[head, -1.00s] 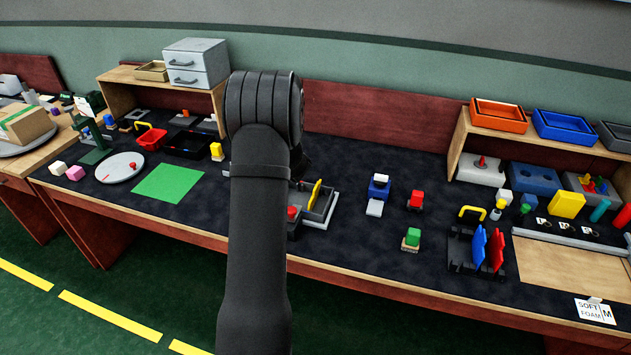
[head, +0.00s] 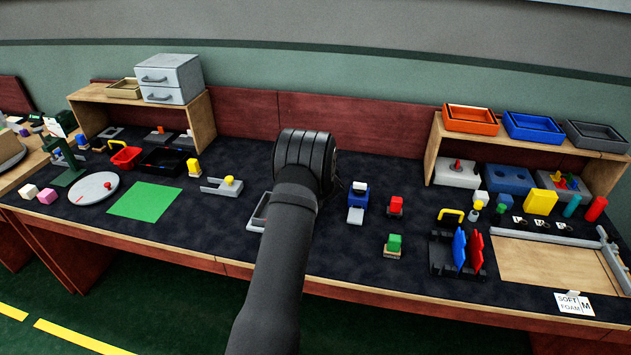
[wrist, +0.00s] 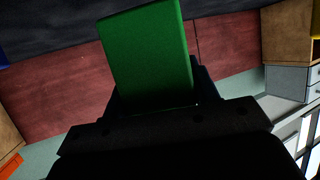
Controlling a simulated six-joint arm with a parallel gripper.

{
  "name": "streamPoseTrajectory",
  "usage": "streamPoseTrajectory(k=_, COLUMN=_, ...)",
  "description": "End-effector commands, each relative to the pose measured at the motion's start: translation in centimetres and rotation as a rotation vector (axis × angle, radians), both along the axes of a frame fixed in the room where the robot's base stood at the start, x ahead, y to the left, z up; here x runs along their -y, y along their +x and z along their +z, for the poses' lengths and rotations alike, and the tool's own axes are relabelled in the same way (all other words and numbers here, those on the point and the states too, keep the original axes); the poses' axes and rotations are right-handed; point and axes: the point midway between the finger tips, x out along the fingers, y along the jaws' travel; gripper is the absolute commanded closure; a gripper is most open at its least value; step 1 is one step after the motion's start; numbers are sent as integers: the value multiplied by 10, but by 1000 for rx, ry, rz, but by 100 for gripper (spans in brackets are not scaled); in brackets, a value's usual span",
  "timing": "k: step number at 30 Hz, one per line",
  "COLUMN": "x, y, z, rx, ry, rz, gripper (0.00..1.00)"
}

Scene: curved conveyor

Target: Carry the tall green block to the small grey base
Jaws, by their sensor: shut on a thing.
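A green block (wrist: 148,55) fills the upper middle of the wrist view, with a broad flat face and straight edges. My gripper (wrist: 152,98) is shut on its near end, and the block sticks out beyond the dark jaws. In the head view my arm hides the gripper and this block. I cannot tell which piece is the small grey base.
A grey open-ended holder with a yellow knob (head: 222,187) and a partly hidden grey tray (head: 257,213) lie left of my arm. A black rack (head: 443,255) holds blue and red plates.

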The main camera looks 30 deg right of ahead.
Motion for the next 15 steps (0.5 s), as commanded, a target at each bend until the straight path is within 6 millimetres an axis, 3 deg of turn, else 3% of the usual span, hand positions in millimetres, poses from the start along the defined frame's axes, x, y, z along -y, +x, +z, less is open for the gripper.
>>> streamPoseTrajectory(k=9, x=0, y=0, z=-36, rx=1, ry=0, rz=0, gripper=70)
streamPoseTrajectory(k=15, x=0, y=0, z=-38, rx=2, ry=-1, rz=0, gripper=70)
